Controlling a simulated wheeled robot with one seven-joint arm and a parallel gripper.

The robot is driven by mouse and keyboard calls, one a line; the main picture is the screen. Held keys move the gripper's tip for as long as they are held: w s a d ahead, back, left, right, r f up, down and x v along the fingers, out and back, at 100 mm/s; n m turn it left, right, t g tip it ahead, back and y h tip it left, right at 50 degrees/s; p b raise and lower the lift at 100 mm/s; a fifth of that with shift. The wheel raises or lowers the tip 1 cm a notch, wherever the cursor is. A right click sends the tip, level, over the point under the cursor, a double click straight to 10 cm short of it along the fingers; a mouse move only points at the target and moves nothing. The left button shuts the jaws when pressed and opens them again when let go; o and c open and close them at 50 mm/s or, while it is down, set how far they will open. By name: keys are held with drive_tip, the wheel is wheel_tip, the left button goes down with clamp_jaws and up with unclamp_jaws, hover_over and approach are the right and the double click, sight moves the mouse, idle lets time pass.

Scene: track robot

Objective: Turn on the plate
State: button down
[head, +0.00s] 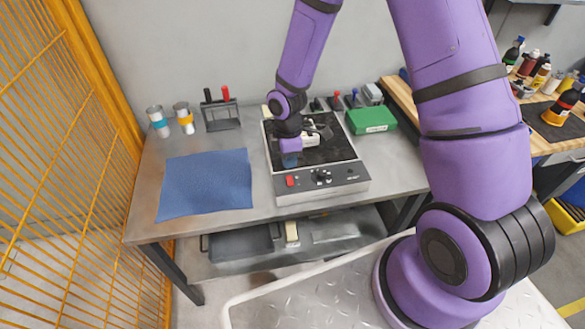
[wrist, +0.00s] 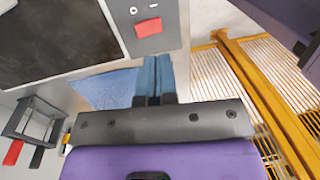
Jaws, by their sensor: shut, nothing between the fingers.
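The plate is a grey unit with a black top (head: 337,151) on the metal table. Its front panel (head: 343,183) carries a red rocker switch (head: 291,181) and black knobs (head: 322,177). In the wrist view the red switch (wrist: 148,27) sits beside small white O and I marks, close beyond the fingertips. My gripper (head: 290,160) is shut and empty, over the plate's front left part, just behind the switch in the picture. In the wrist view its blue fingertips (wrist: 156,62) are together and point towards the switch. I cannot tell whether they touch the panel.
A blue cloth (head: 206,182) lies left of the plate. A green box (head: 371,120) stands to its right. Two cups (head: 158,121) and a rack with red and black handles (head: 221,113) stand behind the cloth. An orange mesh fence (head: 64,165) is at the left.

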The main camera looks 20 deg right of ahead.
wheel_tip(320, 180, up, 7)
drive_tip(key=shift+s, duration=0.45)
drive_tip(key=shift+r, duration=0.1)
drive_tip(key=s+d+r+m+t+h, duration=0.1)
drive_tip(key=s+d+r+m+t, duration=0.2)
drive_tip(key=r, duration=0.7)
drive_tip(key=s+d+r+m, duration=0.2)
drive_tip(key=d+r+m, duration=0.2)
drive_tip(key=r, duration=0.6)
drive_tip(key=s+d+r+m+t, duration=0.3)
drive_tip(key=s+r+m, duration=0.6)
drive_tip(key=s, duration=0.7)
wheel_tip(320, 180, up, 3)
drive_tip(key=shift+s+d+r+t+y, duration=0.2)
drive_tip(key=shift+s+t+y, duration=0.1)
drive_tip(key=shift+y, duration=0.1)
